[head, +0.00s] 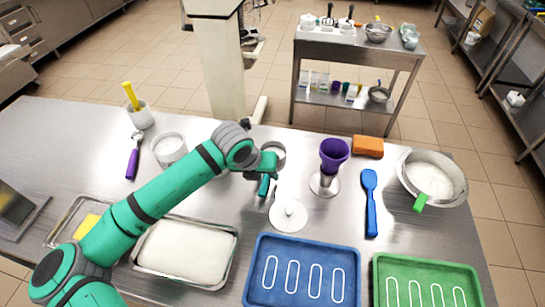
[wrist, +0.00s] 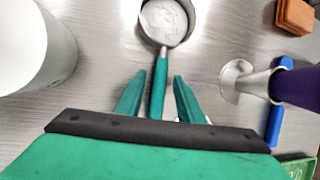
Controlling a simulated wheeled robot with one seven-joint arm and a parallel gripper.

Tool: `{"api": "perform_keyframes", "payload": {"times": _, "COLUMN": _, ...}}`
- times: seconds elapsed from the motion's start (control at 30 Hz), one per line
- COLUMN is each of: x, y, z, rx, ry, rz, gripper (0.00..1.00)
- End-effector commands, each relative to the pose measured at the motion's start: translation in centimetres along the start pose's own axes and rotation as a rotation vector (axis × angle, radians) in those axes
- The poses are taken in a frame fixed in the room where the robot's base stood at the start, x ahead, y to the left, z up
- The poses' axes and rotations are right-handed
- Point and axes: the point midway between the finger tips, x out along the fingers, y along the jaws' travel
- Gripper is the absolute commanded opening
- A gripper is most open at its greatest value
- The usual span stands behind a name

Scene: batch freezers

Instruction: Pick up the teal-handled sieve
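The teal-handled sieve (wrist: 163,20) lies on the steel table, its round metal bowl at the top of the wrist view and its teal handle pointing back towards me. In the head view the sieve's bowl (head: 278,151) shows just beyond my gripper, partly covered by it. My gripper (wrist: 159,78) is open, with one finger on each side of the handle and a gap on both sides. In the head view my gripper (head: 263,172) is over the handle. I cannot tell how far the fingertips are above the table.
A white tub (head: 170,148) stands close on the left. A purple cup on a metal stand (head: 324,184) is close on the right. A white disc with a knob (head: 288,214) lies nearer me. A blue spatula (head: 371,205) and blue tray (head: 262,291) lie to the right and front.

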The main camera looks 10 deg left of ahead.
Motion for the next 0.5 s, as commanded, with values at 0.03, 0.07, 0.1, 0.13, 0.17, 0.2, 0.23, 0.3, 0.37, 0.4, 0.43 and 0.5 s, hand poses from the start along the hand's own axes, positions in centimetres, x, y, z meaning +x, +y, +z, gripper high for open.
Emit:
{"api": "perform_keyframes", "payload": {"times": 0.03, "x": -0.01, "y": 0.01, "z": 0.01, "rx": 0.0, "ry": 0.0, "rz": 0.0, "gripper": 0.21}}
{"api": "perform_keyframes", "payload": {"times": 0.07, "x": -0.01, "y": 0.01, "z": 0.01, "rx": 0.0, "ry": 0.0, "rz": 0.0, "gripper": 0.14}}
{"api": "perform_keyframes", "payload": {"times": 0.1, "x": -0.02, "y": 0.01, "z": 0.01, "rx": 0.0, "ry": 0.0, "rz": 0.0, "gripper": 0.04}}
{"api": "perform_keyframes", "payload": {"times": 0.13, "x": -0.02, "y": 0.0, "z": 0.01, "rx": 0.0, "ry": 0.0, "rz": 0.0, "gripper": 0.0}}
{"api": "perform_keyframes", "payload": {"times": 0.17, "x": -0.02, "y": 0.01, "z": 0.01, "rx": 0.0, "ry": 0.0, "rz": 0.0, "gripper": 0.0}}
{"api": "perform_keyframes", "payload": {"times": 0.2, "x": -0.02, "y": 0.01, "z": 0.01, "rx": 0.0, "ry": 0.0, "rz": 0.0, "gripper": 0.0}}
{"api": "perform_keyframes", "payload": {"times": 0.23, "x": -0.04, "y": 0.0, "z": 0.02, "rx": 0.0, "ry": -0.001, "rz": 0.0, "gripper": 0.0}}
{"api": "perform_keyframes", "payload": {"times": 0.3, "x": -0.04, "y": 0.01, "z": 0.03, "rx": 0.0, "ry": -0.001, "rz": 0.0, "gripper": 0.0}}
{"api": "perform_keyframes", "payload": {"times": 0.37, "x": -0.05, "y": 0.01, "z": 0.02, "rx": 0.0, "ry": -0.001, "rz": 0.0, "gripper": 0.0}}
{"api": "perform_keyframes", "payload": {"times": 0.4, "x": -0.06, "y": 0.01, "z": 0.03, "rx": 0.0, "ry": -0.001, "rz": 0.0, "gripper": 0.0}}
{"api": "perform_keyframes", "payload": {"times": 0.43, "x": -0.08, "y": 0.0, "z": 0.04, "rx": 0.0, "ry": -0.001, "rz": 0.0, "gripper": 0.0}}
{"api": "perform_keyframes", "payload": {"times": 0.5, "x": -0.22, "y": -0.03, "z": 0.11, "rx": 0.0, "ry": -0.001, "rz": 0.0, "gripper": 0.0}}
